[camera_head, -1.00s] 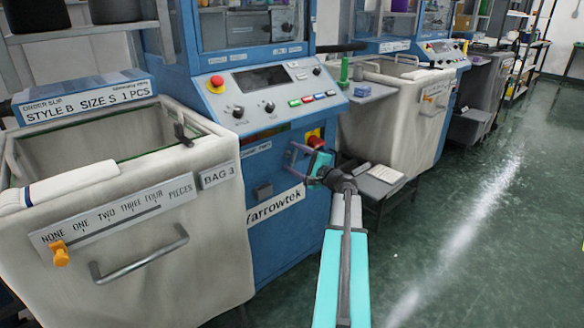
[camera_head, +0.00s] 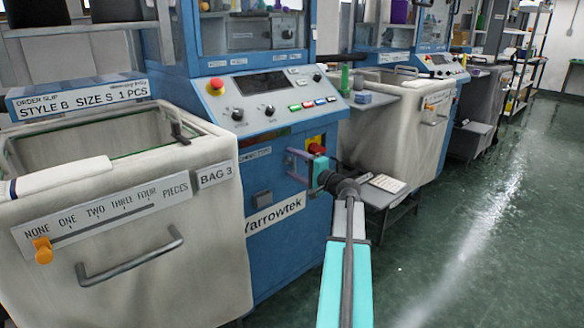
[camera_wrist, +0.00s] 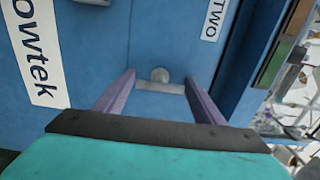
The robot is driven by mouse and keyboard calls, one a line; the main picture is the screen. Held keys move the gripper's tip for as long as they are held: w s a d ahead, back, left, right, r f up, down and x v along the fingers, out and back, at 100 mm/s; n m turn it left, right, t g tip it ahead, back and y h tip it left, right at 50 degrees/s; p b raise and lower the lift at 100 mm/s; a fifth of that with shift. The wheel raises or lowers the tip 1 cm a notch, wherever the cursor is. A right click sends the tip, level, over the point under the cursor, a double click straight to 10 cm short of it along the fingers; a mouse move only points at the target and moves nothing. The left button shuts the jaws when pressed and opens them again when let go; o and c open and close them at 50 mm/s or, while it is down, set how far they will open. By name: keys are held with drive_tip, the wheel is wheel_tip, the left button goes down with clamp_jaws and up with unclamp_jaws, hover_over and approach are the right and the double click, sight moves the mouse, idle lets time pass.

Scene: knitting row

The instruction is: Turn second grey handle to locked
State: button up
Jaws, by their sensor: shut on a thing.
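A small grey handle (camera_wrist: 148,85) with a round hub sits on the blue machine front in the wrist view. My gripper (camera_wrist: 160,80) has its two purple fingers at the two ends of this handle and is shut on it. The bar lies nearly level across the wrist picture. In the head view my gripper (camera_head: 298,168) is at the blue front, right of the Yarrowtek label, and the handle in it cannot be made out. A label reading TWO (camera_wrist: 213,18) is to the right in the wrist view. No locked mark is readable.
A red knob (camera_head: 316,148) on a yellow plate is just above my gripper. A dark grey block (camera_head: 262,197) is on the panel to the left. A cream bin (camera_head: 120,215) with an orange slider stands left, another (camera_head: 400,125) right. The green floor at right is clear.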

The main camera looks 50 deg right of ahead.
drive_tip(key=o, duration=1.1)
drive_tip(key=shift+c, duration=0.2)
drive_tip(key=s+a+p, duration=0.1)
drive_tip(key=s+p, duration=0.1)
drive_tip(key=s, duration=1.1)
drive_tip(key=shift+s, duration=0.35)
drive_tip(key=shift+s, duration=0.15)
